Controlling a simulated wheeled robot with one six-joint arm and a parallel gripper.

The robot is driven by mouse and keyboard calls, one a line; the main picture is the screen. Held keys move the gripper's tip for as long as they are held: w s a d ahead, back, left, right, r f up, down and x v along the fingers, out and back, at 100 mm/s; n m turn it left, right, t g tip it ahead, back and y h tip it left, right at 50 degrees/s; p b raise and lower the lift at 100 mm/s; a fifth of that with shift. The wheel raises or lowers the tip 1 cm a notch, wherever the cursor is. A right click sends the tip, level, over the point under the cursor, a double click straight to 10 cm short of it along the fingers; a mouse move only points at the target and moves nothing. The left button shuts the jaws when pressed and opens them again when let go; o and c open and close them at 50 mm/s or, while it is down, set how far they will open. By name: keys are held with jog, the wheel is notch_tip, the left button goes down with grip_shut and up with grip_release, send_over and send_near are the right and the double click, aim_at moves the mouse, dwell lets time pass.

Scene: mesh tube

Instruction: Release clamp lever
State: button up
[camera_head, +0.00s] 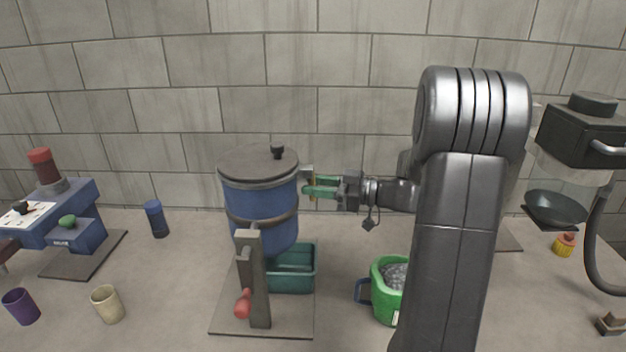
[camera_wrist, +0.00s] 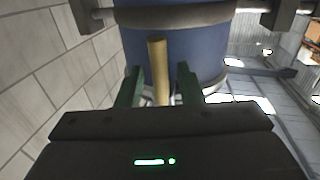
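A blue drum (camera_head: 262,205) with a grey lid (camera_head: 258,163) and a dark band hangs on a grey post. A brass-coloured lever (camera_wrist: 158,55) stands out from the drum in the wrist view. My gripper (camera_head: 318,187) is at the drum's right side in the head view. In the wrist view its two green fingers stand on either side of the lever, with gaps visible on both sides. The gripper is open and does not appear to touch the lever. In the head view the lever is small and partly hidden by the fingers.
A post (camera_head: 257,285) with a red handle (camera_head: 243,304) stands before the drum. A teal bin (camera_head: 293,284) sits beneath it. A green bucket (camera_head: 381,298) of grey material stands right of the bin. Cups and a blue machine (camera_head: 75,220) are at the left.

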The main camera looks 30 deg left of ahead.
jog(key=shift+s+a, duration=0.25)
jog(key=shift+a, duration=0.3)
grip_shut()
